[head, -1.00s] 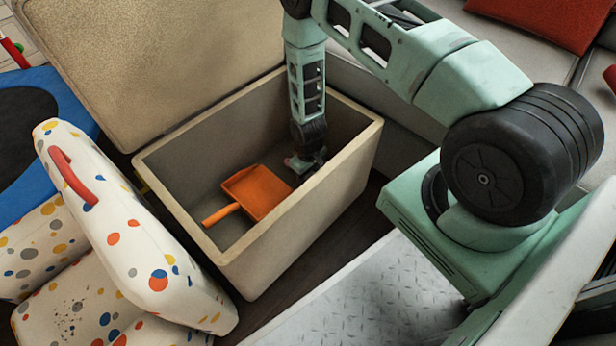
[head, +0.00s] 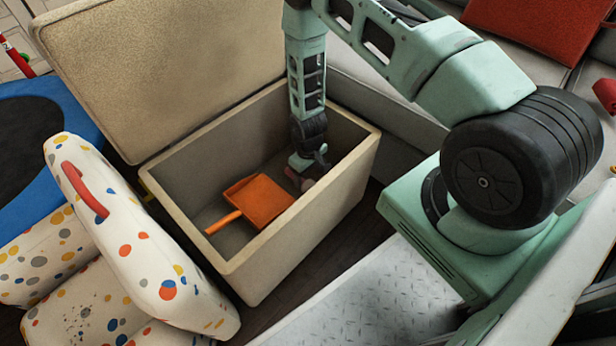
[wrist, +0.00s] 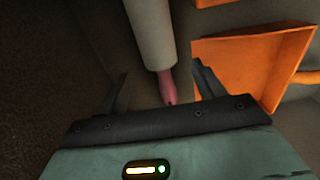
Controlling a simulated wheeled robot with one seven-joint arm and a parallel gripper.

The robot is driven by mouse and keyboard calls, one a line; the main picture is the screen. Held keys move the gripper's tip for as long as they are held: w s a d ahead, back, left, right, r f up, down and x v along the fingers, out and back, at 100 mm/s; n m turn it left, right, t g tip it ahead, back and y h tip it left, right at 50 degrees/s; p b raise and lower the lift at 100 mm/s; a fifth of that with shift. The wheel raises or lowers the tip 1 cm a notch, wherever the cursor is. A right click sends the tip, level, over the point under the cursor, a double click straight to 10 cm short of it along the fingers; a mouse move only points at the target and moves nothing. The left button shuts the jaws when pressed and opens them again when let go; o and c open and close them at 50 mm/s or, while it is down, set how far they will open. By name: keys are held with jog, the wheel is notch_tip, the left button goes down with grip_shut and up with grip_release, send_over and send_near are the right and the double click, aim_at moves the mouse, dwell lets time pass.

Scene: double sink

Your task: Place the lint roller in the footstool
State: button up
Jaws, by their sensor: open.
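The footstool (head: 262,247) is a beige box with its lid (head: 165,60) standing open. The lint roller (wrist: 152,32) has a white roll and a pink handle and lies inside the footstool. In the head view the lint roller (head: 307,184) is small and partly hidden below my gripper. My gripper (head: 312,158) is inside the footstool, pointing down, at its right part. In the wrist view my gripper (wrist: 160,82) is open, with one finger on each side of the lint roller near its handle. I cannot tell whether the fingers touch it.
An orange dustpan (head: 262,198) lies in the footstool, left of my gripper. The footstool walls stand close around my wrist. A spotted white chair (head: 135,250) stands at the left, a blue-rimmed trampoline (head: 75,110) behind it. A grey sofa with a red cushion (head: 535,25) is at upper right.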

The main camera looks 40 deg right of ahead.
aim_at(308, 182)
jog(key=s+a+r+n+p, duration=0.1)
jog(key=a+r, duration=0.4)
jog(key=r, duration=0.5)
jog(key=s+a+r+n+y+p, duration=0.1)
jog(key=s+a+r, duration=0.1)
jog(key=a+r, duration=0.65)
jog(key=s+a+r+p, duration=0.1)
jog(key=a+r, duration=0.2)
jog(key=r, duration=1)
jog(key=s+a+r+n, duration=0.3)
jog(key=s+r, duration=1.1)
jog(key=s, duration=0.4)
jog(key=shift+s, duration=0.25)
notch_tip(308, 182, up, 41)
jog(key=p, duration=4)
jog(key=shift+f, duration=0.2)
